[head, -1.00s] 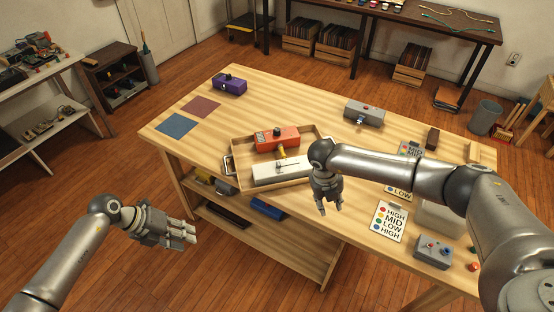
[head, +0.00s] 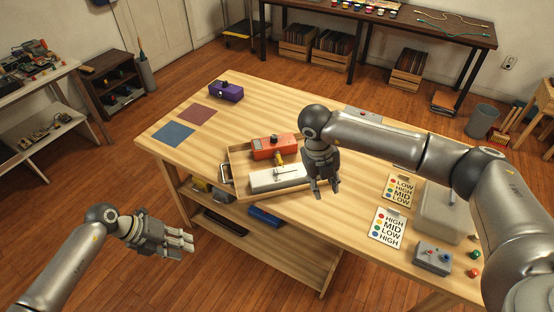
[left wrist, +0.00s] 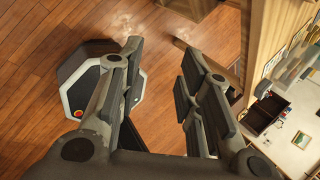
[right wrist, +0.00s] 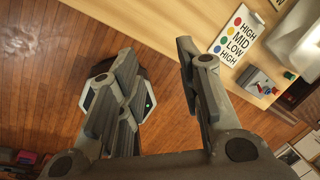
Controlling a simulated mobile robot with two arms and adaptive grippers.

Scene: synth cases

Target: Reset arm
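My left gripper (head: 188,243) hangs in front of the wooden table's left end, over the floor. In the left wrist view its fingers (left wrist: 155,70) are spread with nothing between them. My right gripper (head: 322,190) is over the table's front side, at the right end of the wooden tray (head: 236,158), fingers pointing down. In the right wrist view its fingers (right wrist: 160,65) are apart and empty. An orange box (head: 265,150) and a white box (head: 268,181) with a lever are in the tray.
A purple box (head: 226,92) and two coloured squares are on the table's far left. Two label cards (head: 387,229), a grey button box (head: 432,258) and a translucent bin (head: 440,212) are at the right. My right forearm mostly hides another grey box (head: 363,113).

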